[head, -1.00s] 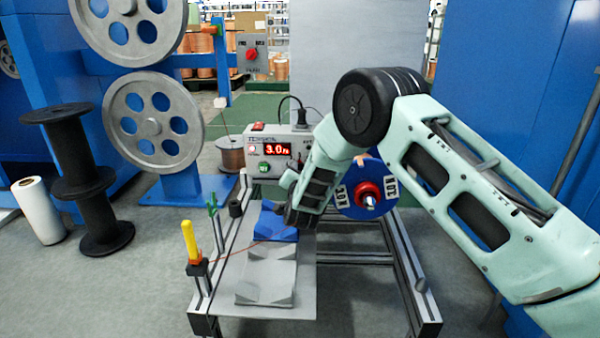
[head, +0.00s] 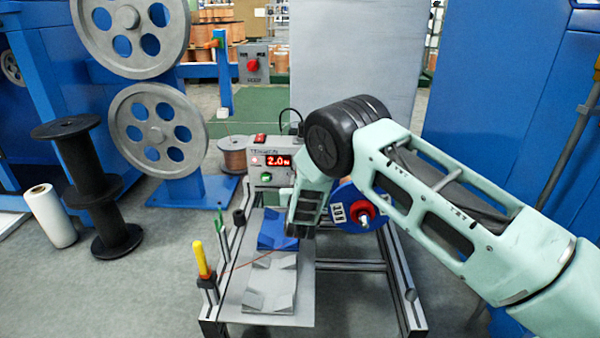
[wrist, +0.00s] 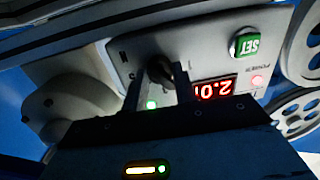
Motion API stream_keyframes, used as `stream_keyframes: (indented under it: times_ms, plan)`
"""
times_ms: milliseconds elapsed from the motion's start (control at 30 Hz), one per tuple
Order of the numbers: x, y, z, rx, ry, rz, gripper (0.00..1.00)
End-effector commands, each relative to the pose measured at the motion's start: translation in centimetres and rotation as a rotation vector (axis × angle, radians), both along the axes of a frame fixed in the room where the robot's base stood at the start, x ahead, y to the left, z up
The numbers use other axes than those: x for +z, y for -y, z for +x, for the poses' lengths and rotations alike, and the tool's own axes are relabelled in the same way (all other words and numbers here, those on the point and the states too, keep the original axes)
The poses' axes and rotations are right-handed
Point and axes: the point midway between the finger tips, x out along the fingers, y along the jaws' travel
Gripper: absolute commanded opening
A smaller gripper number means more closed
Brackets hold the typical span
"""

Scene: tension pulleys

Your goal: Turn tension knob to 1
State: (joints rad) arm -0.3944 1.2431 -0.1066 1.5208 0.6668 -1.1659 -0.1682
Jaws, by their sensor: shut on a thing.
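The tension control box (head: 262,155) stands at the back of the bench, and its red display (head: 278,161) reads 2.0. In the wrist view the panel appears turned over, with the display (wrist: 213,89) and a green SET button (wrist: 246,43). The dark tension knob (wrist: 160,70) is on the panel beside the display. My gripper (wrist: 163,88) is shut on this knob, its two fingers on either side. In the head view my arm hides the knob and the gripper's fingertips.
A blue spool (head: 357,212) is right of my wrist. Blue and grey blocks (head: 280,230) lie on the bench plate, with a yellow-topped post (head: 201,259) at its left edge. A black spool (head: 105,220) and large grey pulleys (head: 157,130) stand at left.

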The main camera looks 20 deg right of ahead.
Motion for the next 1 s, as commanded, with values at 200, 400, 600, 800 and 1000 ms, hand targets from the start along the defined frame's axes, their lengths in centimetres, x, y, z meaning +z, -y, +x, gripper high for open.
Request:
stream_keyframes:
  times_ms: [200,400,600,800,1000]
  plan:
    - [0.18,-0.2,-0.13,0.002,-0.068,-0.196,0.05]
    - [0.07,-0.28,-0.11,0.002,-0.127,-0.373,0.05]
    - [-0.08,-0.33,-0.11,0.003,-0.178,-0.532,0.05]
    - [-0.22,-0.27,-0.11,0.002,-0.218,-0.653,0.05]
    - [-0.27,-0.3,-0.1,0.001,-0.243,-0.727,0.05]
